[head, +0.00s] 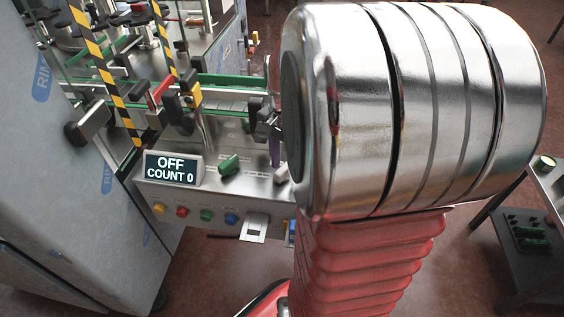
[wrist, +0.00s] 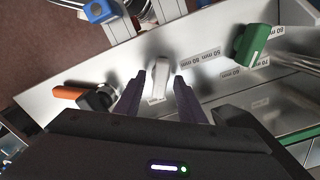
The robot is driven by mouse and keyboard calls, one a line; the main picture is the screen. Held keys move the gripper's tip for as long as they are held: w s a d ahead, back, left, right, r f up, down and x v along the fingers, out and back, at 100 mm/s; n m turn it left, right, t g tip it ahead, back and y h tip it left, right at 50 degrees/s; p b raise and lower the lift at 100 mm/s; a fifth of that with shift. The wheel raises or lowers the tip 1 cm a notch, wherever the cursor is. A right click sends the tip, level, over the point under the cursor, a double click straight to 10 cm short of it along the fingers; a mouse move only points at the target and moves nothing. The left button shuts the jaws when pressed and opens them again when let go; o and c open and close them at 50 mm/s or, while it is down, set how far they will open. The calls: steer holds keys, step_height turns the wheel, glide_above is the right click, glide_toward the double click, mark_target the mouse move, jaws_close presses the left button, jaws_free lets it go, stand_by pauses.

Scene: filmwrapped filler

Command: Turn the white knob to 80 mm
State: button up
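The white knob (wrist: 160,78) is a bar-shaped handle on the metal panel, lying nearly upright in the wrist view. My gripper (wrist: 161,88) is open, with one dark purple finger on each side of the knob. Gaps show between both fingers and the knob; whether the fingertips are level with it in depth I cannot tell. White mm scale labels (wrist: 199,56) are on the panel right of the knob, upside down and too small to read surely. In the head view the white knob (head: 282,173) is partly hidden by my arm, and a purple finger (head: 275,152) shows above it.
A green knob (wrist: 251,44) with its own mm labels is to the right. An orange-handled part (wrist: 77,96) is to the left. In the head view, a display (head: 171,169) reads OFF, COUNT 0, above several coloured buttons (head: 206,214). Guide rails (head: 225,103) run behind the panel.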

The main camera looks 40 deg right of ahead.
steer(key=shift+c, duration=0.5)
jaws_close()
steer(key=shift+a, duration=0.2)
steer(key=shift+d, duration=0.15)
